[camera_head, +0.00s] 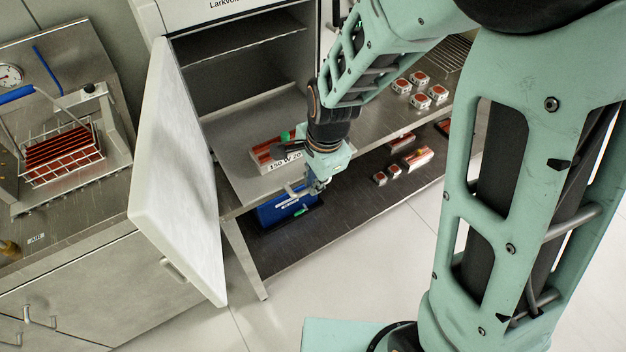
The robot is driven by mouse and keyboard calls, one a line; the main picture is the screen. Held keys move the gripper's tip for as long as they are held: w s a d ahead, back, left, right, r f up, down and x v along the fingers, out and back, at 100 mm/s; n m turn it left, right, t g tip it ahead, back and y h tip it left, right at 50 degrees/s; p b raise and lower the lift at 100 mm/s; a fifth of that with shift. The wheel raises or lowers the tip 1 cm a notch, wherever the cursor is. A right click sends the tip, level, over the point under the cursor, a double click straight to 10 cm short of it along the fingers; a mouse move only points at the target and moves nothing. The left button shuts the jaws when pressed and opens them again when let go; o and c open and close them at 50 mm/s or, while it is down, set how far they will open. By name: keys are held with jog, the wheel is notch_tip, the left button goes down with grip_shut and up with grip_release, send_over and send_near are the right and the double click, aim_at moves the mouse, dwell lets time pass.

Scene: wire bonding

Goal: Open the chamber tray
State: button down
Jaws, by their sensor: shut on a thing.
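The chamber (240,75) is a grey cabinet with its thick white door (180,190) swung wide open to the left. The metal chamber tray (232,165) shows at the chamber's lower opening and reaches out in front of it. A pale bar handle (291,196) shows at the tray's front edge, beside my gripper. My gripper (318,186) points down at that front edge and is shut. It seems closed on the right end of the handle, but its fingertips are small and partly hidden.
A labelled box with red pieces (272,158) stands on the tray's right side. A blue case (285,208) and several red-and-white parts lie on the dark lower shelf (330,215). Several small blocks (420,90) stand on the right bench. A wire basket (62,155) sits far left.

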jog(key=c, duration=2)
grip_release()
jog(key=shift+s+d+r, duration=0.15)
jog(key=shift+s+r, duration=0.05)
jog(key=shift+r, duration=1)
jog(key=shift+s+d+r, duration=0.15)
jog(key=shift+s+r, duration=0.05)
jog(key=shift+r, duration=1.05)
jog(key=shift+s+d+r, duration=0.15)
jog(key=shift+s+r, duration=0.05)
jog(key=shift+r, duration=1)
